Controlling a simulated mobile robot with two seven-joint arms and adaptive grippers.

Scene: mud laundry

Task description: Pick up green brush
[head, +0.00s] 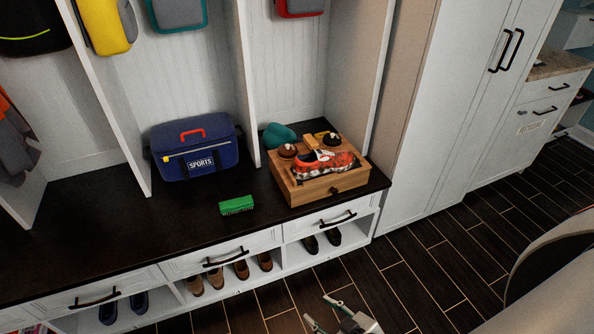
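The green brush (236,205) lies on the dark bench top, bristle side toward the front edge, with clear surface around it. My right gripper (321,311) shows at the bottom edge of the head view, below and in front of the bench. Its two fingers are spread apart with nothing visible between them. It is well apart from the brush. My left gripper is not in view.
A wooden box (325,188) with a red shoe (322,164) and other brushes stands right of the brush. A blue sports bag (195,147) is behind it. The dark bench (120,236) has drawers and shoe cubbies below. Tall white cabinets (440,110) stand at the right.

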